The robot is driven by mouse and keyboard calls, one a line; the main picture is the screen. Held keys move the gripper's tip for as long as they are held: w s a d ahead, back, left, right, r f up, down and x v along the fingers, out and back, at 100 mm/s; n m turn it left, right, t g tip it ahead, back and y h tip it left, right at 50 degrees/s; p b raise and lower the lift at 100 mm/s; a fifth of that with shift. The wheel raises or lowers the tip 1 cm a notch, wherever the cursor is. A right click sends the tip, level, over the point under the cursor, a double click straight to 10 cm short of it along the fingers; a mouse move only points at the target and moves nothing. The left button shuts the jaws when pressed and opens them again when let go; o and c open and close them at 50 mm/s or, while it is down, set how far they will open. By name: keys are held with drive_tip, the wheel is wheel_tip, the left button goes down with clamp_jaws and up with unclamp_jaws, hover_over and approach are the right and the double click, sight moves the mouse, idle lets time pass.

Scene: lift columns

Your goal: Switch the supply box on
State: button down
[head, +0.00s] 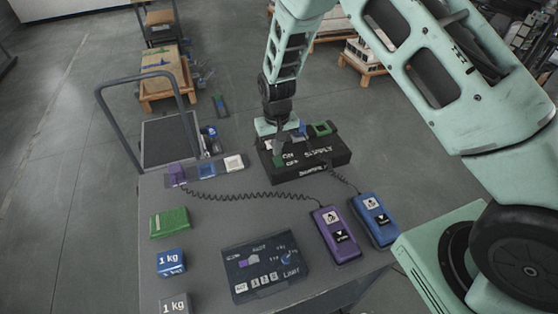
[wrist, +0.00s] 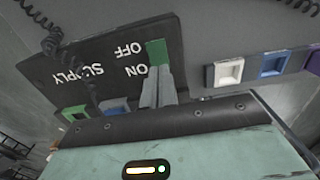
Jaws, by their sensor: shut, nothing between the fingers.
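The supply box (head: 325,155) is a black box at the back of the table, with white ON, OFF and SUPPLY lettering. In the wrist view the box (wrist: 95,55) appears upside down. Its green switch (wrist: 157,52) shows beside the OFF label, just beyond my fingertips. My gripper (head: 278,152) points down over the left part of the box. Its fingers (wrist: 157,88) are shut, empty, and beside the ON label. They hide part of the switch, so I cannot tell its position or whether they touch it.
A green socket (head: 322,129) is at the box's back. A strip of purple, blue and white (head: 234,162) sockets lies left. Purple (head: 336,234) and blue (head: 376,219) handsets with coiled cords, a dark control panel (head: 265,267) and weights (head: 171,262) lie in front.

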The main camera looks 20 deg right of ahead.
drive_tip(key=shift+f+b, duration=0.6)
drive_tip(key=shift+f, duration=0.3)
idle(0.4)
drive_tip(key=shift+r, duration=0.1)
drive_tip(key=shift+r+p, duration=2.35)
drive_tip(key=shift+r, duration=1.15)
drive_tip(key=shift+f, duration=0.1)
drive_tip(key=s+a+r+n+y+b, duration=0.1)
drive_tip(key=s+a+r+n+b, duration=0.1)
drive_tip(key=s+a+r, duration=0.35)
drive_tip(key=s+a+r+n+y+b, duration=0.1)
drive_tip(key=s+a+r+n+b, duration=0.15)
drive_tip(key=s+r, duration=0.6)
drive_tip(key=s+d+r+n+b, duration=0.1)
drive_tip(key=s, duration=0.8)
drive_tip(key=s+n+h, duration=0.1)
drive_tip(key=s+n, duration=0.1)
drive_tip(key=s, duration=0.8)
drive_tip(key=shift+d+r+b, duration=0.35)
drive_tip(key=shift+r, duration=0.05)
